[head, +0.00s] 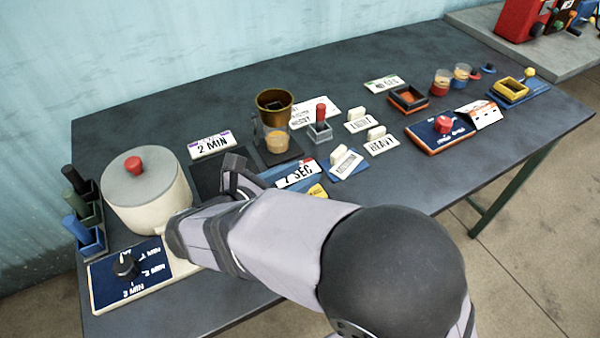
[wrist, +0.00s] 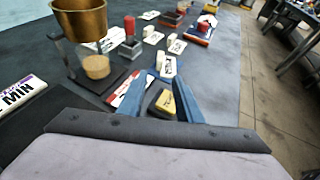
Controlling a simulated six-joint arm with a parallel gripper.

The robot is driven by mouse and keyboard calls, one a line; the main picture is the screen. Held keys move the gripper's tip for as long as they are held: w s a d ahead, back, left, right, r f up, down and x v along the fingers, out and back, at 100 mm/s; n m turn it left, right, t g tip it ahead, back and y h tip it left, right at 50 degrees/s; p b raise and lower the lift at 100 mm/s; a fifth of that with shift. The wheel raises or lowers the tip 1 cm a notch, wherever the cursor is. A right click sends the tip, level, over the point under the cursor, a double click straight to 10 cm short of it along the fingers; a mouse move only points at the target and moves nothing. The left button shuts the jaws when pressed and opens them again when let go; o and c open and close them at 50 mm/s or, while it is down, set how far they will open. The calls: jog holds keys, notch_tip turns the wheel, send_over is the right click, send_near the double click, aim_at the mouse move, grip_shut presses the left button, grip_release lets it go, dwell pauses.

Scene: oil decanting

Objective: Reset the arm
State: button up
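My arm reaches in from the front of the head view. My gripper (head: 240,172) is above the table, left of the "7 SEC" plate (head: 298,175). In the wrist view my gripper (wrist: 162,88) has its two blue-grey fingers apart. Nothing is visibly held between them. A yellow piece (wrist: 166,103) with a dark part shows beyond and between the fingers, seemingly on the table; it also shows in the head view (head: 317,191). A brass cup (head: 275,106) sits on a stand over a glass of tan liquid (head: 277,141). My arm hides part of the table front.
A cream pot (head: 147,200) with a red-knobbed lid stands left, behind a blue dial panel (head: 150,262). Colored holders (head: 88,222) stand at the far left. Label plates, a red-handled block (head: 320,125) and a red-knob panel (head: 440,132) fill the right. The table's back strip is clear.

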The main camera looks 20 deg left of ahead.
jog(key=d+m+g+p, duration=0.1)
jog(key=d+m, duration=0.1)
jog(key=d, duration=0.1)
jog(key=d+f+m+g+h+p, duration=0.1)
jog(key=d+m+g, duration=0.1)
jog(key=d, duration=0.2)
jog(key=d+m+g+p, duration=0.1)
jog(key=d+m, duration=0.1)
jog(key=d, duration=0.2)
jog(key=shift+f+g+h, duration=0.15)
jog(key=shift+g+h, duration=0.15)
jog(key=s+d+f+m+g+y+p, duration=0.15)
jog(key=s+d+m+g+p, duration=0.3)
jog(key=d+m, duration=0.45)
jog(key=s+d+f+m+g+y+b, duration=0.2)
jog(key=s+d+f+m+y+b, duration=0.15)
jog(key=f+m, duration=0.4)
jog(key=s+d+f+m+g+y+b, duration=0.15)
jog(key=d+f+m+b, duration=0.3)
jog(key=m, duration=0.55)
notch_tip(320, 180, up, 15)
jog(key=p, duration=1.4)
jog(key=shift+s+d+f+n, duration=0.15)
jog(key=shift+s+n, duration=0.1)
jog(key=shift+n, duration=0.2)
